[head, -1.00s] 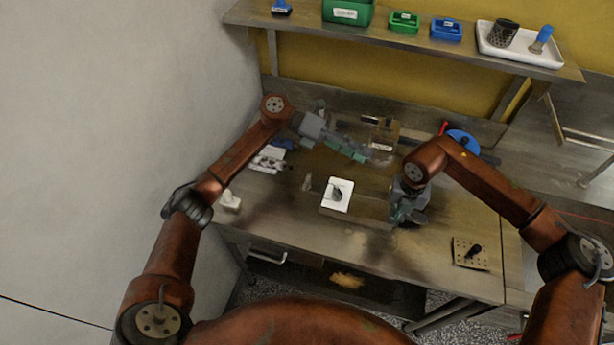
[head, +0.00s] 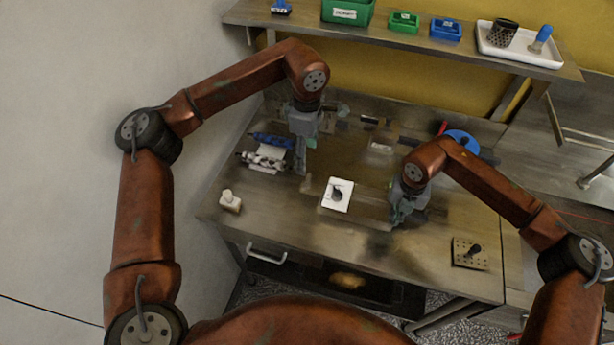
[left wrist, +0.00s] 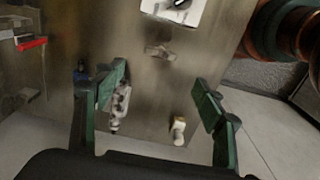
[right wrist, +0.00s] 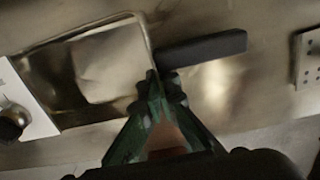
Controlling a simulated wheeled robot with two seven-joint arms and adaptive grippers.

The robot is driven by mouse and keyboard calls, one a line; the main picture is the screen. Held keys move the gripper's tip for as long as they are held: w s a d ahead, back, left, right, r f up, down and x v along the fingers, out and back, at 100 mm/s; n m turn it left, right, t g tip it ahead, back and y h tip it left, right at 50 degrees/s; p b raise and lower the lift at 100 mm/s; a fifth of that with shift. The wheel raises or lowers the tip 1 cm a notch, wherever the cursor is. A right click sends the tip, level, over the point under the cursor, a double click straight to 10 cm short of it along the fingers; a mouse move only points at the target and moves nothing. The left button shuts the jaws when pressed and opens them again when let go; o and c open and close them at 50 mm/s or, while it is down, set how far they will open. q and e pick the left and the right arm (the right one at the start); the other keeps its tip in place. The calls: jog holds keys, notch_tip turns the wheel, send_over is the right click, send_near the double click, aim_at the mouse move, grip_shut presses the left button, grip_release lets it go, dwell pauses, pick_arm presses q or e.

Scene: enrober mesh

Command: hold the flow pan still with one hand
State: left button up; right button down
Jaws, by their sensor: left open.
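The flow pan appears in the right wrist view as a shallow metal pan with a bright rim (right wrist: 105,65) and a dark bar-like handle (right wrist: 205,48). My right gripper (right wrist: 163,85) has its fingertips drawn close together at the pan's edge by the handle's near end, and looks shut on it; the exact contact is partly hidden. In the head view my right gripper (head: 400,210) is low over the table, right of a white card (head: 338,194). My left gripper (head: 302,165) points down over the left of the table, open and empty in the left wrist view (left wrist: 160,88).
A small white object (head: 230,201) stands at the table's left edge. A silvery tool (head: 264,158) lies behind it. A perforated plate (head: 470,253) lies at front right. A shelf (head: 400,43) with bins crosses the back. The front middle is clear.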

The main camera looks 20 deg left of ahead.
aim_at(307, 180)
pick_arm(q)
notch_tip(307, 180, down, 11)
jog(key=shift+r, duration=0.2)
jog(key=shift+c, duration=0.2)
jog(key=c, duration=1.1)
